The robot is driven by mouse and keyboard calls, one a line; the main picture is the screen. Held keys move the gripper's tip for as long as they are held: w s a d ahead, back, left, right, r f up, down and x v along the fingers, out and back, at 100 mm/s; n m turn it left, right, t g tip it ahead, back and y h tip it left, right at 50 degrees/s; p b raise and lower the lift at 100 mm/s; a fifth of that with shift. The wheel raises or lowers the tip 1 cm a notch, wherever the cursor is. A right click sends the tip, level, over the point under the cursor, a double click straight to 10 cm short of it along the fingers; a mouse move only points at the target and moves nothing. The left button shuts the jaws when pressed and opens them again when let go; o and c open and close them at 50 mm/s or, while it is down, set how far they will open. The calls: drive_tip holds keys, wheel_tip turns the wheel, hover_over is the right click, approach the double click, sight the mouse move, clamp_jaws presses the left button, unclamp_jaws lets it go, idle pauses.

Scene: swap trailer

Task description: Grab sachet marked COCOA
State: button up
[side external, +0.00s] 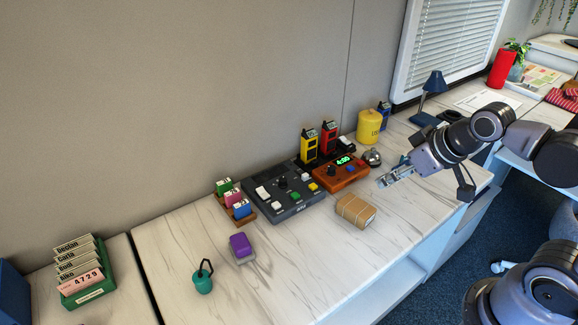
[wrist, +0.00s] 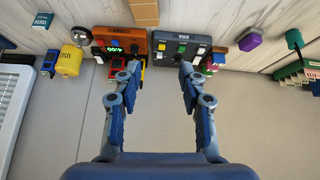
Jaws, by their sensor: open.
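Three small packets stand in a wooden rack (side external: 250,217) against the left end of the dark control box: a green one (side external: 222,187), a pink one (side external: 232,198) and a blue one (side external: 242,209). My gripper (side external: 383,182) is open and empty, above the counter to the right of the brown parcel and well away from the rack. In the wrist view, the open fingers (wrist: 150,75) point towards the consoles; the blue packet (wrist: 219,58) shows beyond the right finger, the others partly hidden.
The dark control box (side external: 290,208), orange timer box (side external: 342,176), yellow and red handsets (side external: 309,146) and brown parcel (side external: 356,210) lie between gripper and rack. A purple block (side external: 241,247) and teal padlock-like item (side external: 203,280) stand left.

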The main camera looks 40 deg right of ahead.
drive_tip(key=w+d+r+n+g+h, duration=0.1)
drive_tip(key=w+d+r+n+h, duration=0.1)
drive_tip(key=w+d+n, duration=0.3)
drive_tip(key=n+g+h, duration=0.2)
drive_tip(key=n+g, duration=0.4)
drive_tip(key=n, duration=0.6)
hover_over(405, 160)
drive_tip(key=w, duration=0.1)
drive_tip(key=f, duration=1.7)
drive_tip(key=shift+w+a, duration=0.15)
drive_tip(key=shift+w, duration=0.05)
drive_tip(key=shift+s+x, duration=0.2)
drive_tip(key=shift+x, duration=1.15)
drive_tip(key=shift+s+x, duration=0.15)
drive_tip(key=shift+x, duration=1.2)
drive_tip(key=shift+a, duration=0.15)
clamp_jaws()
